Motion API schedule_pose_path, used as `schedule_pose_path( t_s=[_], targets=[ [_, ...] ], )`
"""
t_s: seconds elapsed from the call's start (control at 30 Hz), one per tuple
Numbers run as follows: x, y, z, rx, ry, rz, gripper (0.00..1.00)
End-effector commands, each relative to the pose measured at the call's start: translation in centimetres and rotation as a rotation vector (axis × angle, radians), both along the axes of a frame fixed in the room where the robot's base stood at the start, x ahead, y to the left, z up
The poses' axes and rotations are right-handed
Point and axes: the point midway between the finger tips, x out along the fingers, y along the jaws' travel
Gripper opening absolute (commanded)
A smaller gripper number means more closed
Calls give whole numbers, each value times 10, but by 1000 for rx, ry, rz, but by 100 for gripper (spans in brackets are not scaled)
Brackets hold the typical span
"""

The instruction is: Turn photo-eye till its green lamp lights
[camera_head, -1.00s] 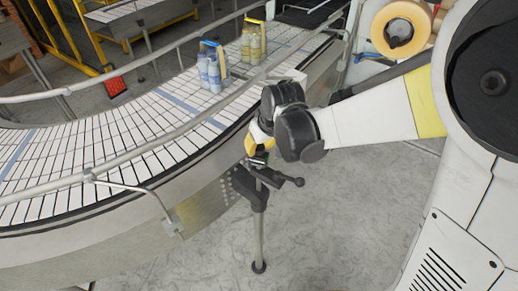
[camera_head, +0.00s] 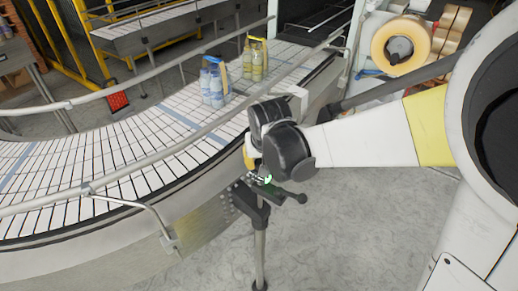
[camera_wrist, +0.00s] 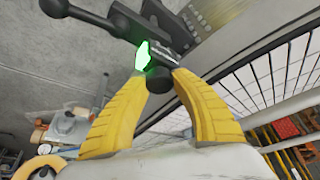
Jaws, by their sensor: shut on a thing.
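The photo-eye (camera_wrist: 158,54) is a small dark sensor on a black bracket, and its green lamp (camera_wrist: 142,56) glows brightly in the wrist view. The lit green lamp also shows in the head view (camera_head: 267,178), just below my gripper. My gripper (camera_wrist: 162,84) has yellow fingers on either side of the photo-eye's dark round part and is shut on it. In the head view my dark wrist hides most of the fingers and much of the photo-eye. The bracket has a black lever with a ball end (camera_head: 301,198) and stands on a grey post (camera_head: 260,245).
The curved conveyor (camera_head: 95,158) with its side rail runs close to the left of the photo-eye. Bottle packs in blue (camera_head: 212,85) and yellow (camera_head: 254,62) stand on it. Tape rolls (camera_head: 401,42) are at the upper right. Grey floor (camera_head: 350,235) is clear at the lower right.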

Motion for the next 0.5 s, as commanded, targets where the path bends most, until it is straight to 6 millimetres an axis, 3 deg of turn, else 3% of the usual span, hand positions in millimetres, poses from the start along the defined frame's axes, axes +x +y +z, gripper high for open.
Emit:
schedule_pose_path(
  t_s=[0.1,0.13,0.2,0.5],
  targets=[
    [-1,0,-1,0,2,0,1],
    [-1,0,-1,0,2,0,40],
    [0,0,-1,-1,2,1,54],
    [-1,0,1,-1,1,1,54]
  ],
)
